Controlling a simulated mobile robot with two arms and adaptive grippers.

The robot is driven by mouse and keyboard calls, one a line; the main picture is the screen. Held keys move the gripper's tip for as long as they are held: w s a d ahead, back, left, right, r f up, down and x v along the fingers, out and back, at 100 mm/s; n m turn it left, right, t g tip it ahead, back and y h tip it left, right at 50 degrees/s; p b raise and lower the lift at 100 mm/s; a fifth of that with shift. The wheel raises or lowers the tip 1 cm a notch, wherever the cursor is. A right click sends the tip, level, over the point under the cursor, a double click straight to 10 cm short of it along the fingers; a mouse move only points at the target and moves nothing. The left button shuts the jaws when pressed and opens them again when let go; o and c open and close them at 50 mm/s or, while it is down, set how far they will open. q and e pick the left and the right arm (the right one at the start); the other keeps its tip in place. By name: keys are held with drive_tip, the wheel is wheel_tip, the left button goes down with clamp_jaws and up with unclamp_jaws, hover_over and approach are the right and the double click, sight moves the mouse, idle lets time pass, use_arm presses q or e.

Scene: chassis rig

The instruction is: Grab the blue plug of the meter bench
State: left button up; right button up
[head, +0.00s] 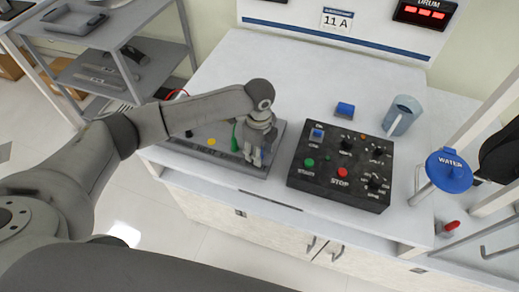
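The meter bench looks to be the low grey panel (226,168) on the white worktop. On it I see a green plug (234,140), a yellow spot (211,142) and a small dark piece (188,133). A red cable end shows at its far left. My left gripper (253,158) points down over the panel's right part, just right of the green plug. Its fingers are small here, and I cannot tell whether they are open or hold anything. I see no blue plug on the panel; the gripper and arm hide part of it. My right gripper is not in view.
A black control box (335,182) with knobs and buttons stands close right of the panel. A blue WATER valve (449,170) is at right. Grey shelves (70,40) stand at left.

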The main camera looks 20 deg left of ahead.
use_arm(q)
clamp_jaws()
drive_tip(key=shift+r, duration=0.1)
